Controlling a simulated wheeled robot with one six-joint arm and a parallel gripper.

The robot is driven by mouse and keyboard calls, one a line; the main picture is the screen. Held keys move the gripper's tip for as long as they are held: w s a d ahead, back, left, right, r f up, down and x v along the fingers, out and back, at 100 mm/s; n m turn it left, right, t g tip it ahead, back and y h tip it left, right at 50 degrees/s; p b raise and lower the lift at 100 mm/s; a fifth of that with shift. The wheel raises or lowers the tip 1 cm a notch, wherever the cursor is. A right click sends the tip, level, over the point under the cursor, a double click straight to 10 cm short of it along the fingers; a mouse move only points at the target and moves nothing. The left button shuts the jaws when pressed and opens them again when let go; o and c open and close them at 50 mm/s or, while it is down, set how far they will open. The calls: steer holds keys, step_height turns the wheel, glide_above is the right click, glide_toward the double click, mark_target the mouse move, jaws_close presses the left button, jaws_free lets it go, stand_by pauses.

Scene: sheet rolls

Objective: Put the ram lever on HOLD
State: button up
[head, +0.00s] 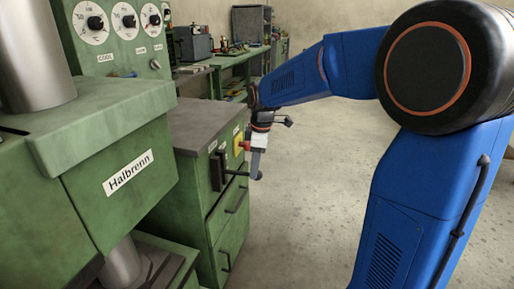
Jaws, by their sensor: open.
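A dark lever (234,173) sticks out to the right from a black upright plate (217,171) on the side of the green cabinet, which I take to be the ram lever. Small white labels sit near it, too small to read, so I cannot tell its setting. My gripper (256,172) points down just right of the lever's outer end. It is open and appears empty. Whether a finger touches the lever I cannot tell. The gripper partly covers the cabinet's right edge.
A yellow panel (239,143) with a red part sits just above the lever. The green Halbrenn press (90,205) fills the left. Drawer handles (237,201) jut out below. A green workbench (232,60) stands behind. The concrete floor (305,190) is clear to the right.

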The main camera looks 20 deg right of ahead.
step_height(320, 180, up, 8)
steer(key=s, duration=0.1)
steer(key=shift+d+f, duration=0.25)
steer(key=shift+d, duration=0.05)
steer(key=c, duration=0.5)
steer(key=a+r+m, duration=0.1)
steer(key=r, duration=0.1)
steer(key=a+r+m, duration=0.1)
steer(key=a+r, duration=0.1)
steer(key=a+r+m+h, duration=0.1)
steer(key=r, duration=0.1)
steer(key=shift+s+a+r+g, duration=0.1)
steer(key=shift+a+r+g, duration=0.05)
steer(key=shift+a+g, duration=0.15)
jaws_close()
steer(key=shift+w+d+f, duration=0.15)
steer(key=shift+d+f, duration=0.35)
steer(key=shift+f, duration=1.65)
steer(key=shift+w+d+f, duration=0.1)
steer(key=shift+d+f, duration=0.35)
steer(key=shift+f, duration=1.7)
steer(key=shift+w+d+f, duration=0.15)
steer(key=shift+d+f, duration=0.35)
steer(key=shift+f, duration=1.65)
